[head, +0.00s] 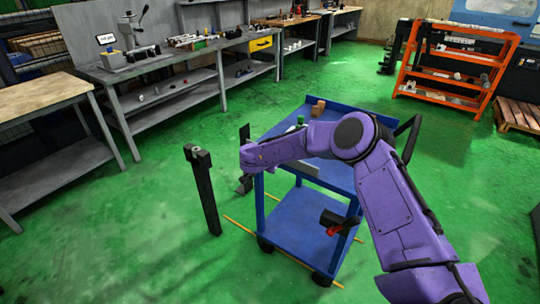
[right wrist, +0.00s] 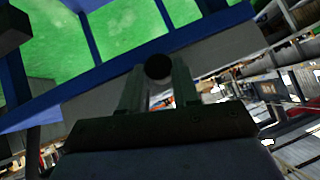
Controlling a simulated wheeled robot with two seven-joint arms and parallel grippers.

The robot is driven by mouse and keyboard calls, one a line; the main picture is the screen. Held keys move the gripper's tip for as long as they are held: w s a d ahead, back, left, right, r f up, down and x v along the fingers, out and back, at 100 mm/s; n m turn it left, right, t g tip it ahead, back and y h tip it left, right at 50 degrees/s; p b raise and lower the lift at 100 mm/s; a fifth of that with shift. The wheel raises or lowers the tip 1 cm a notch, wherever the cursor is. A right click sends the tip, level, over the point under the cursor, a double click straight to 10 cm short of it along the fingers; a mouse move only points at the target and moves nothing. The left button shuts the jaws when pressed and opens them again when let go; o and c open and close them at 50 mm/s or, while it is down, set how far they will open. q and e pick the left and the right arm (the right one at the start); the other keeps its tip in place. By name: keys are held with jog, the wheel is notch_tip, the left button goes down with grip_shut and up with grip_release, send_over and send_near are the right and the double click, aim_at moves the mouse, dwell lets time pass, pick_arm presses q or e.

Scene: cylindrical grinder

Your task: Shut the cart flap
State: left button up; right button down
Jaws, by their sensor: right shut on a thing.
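The blue cart (head: 305,222) stands in the middle of the head view, with an upper tray and a lower shelf. My right arm reaches over its upper tray, hiding part of it. A grey panel (head: 302,171) shows below the arm at the tray; it may be the flap. In the right wrist view a grey panel (right wrist: 215,50) runs along a blue edge. My right gripper (right wrist: 158,88) is shut on a dark round-ended knob (right wrist: 158,67) in front of that panel. In the head view the fingers cannot be told clearly. My left gripper is not in view.
A black post (head: 204,190) stands on the floor left of the cart. A brown block (head: 318,107) sits on the upper tray. A grey workbench (head: 165,70) lies at back left, an orange rack (head: 455,70) at back right. Green floor around the cart is mostly clear.

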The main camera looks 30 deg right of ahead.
jog(key=shift+w+d+r+g+y+p, duration=0.1)
jog(key=shift+d+r+g+y+p, duration=0.15)
jog(key=shift+y+p, duration=0.35)
jog(key=c, duration=0.8)
grip_release()
jog(key=shift+a+r, duration=0.1)
jog(key=b+v, duration=0.1)
jog(key=v, duration=0.9)
jog(key=shift+a+r, duration=0.1)
jog(key=shift+a, duration=0.05)
